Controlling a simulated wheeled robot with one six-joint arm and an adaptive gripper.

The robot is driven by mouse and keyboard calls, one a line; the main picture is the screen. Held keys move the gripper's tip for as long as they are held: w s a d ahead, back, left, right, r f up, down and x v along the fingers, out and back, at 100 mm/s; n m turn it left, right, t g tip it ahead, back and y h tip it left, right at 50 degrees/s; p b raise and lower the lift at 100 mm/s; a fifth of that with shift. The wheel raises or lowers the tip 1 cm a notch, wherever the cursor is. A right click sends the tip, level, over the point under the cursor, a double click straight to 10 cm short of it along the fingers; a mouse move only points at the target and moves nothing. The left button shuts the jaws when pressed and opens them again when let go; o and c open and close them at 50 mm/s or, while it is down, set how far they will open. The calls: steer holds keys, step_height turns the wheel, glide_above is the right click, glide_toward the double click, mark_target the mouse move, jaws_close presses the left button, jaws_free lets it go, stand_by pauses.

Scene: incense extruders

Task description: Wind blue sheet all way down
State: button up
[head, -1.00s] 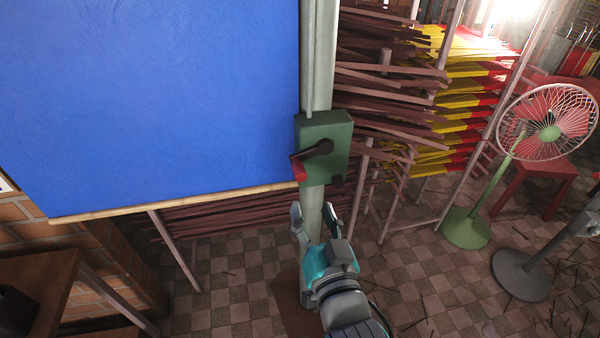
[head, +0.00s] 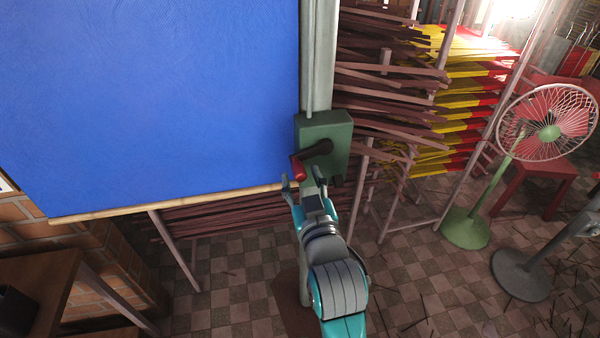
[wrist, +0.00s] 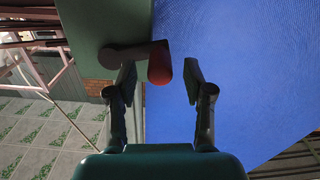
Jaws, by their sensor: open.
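The blue sheet (head: 150,95) hangs at the left in the head view, with a light wooden bar (head: 150,205) along its bottom edge. A green crank box (head: 338,135) is fixed to a pale post to the right of the sheet. Its dark crank arm (head: 318,148) points left and slightly down and ends in a red handle (head: 298,168). My gripper (head: 308,178) is open just below the red handle. In the wrist view the red handle (wrist: 160,64) sits between or just beyond the two fingertips (wrist: 160,78), nearer the left finger. Whether they touch is unclear.
Racks of brown and red-yellow incense sticks (head: 470,90) stand behind the post. A green-based fan (head: 548,130) stands at the right near a red stool (head: 535,185). A wooden table (head: 40,275) is at the lower left. Tiled floor (head: 230,280) lies between.

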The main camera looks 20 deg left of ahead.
steer(key=shift+x, duration=1.05)
jaws_close()
steer(key=shift+r, duration=0.1)
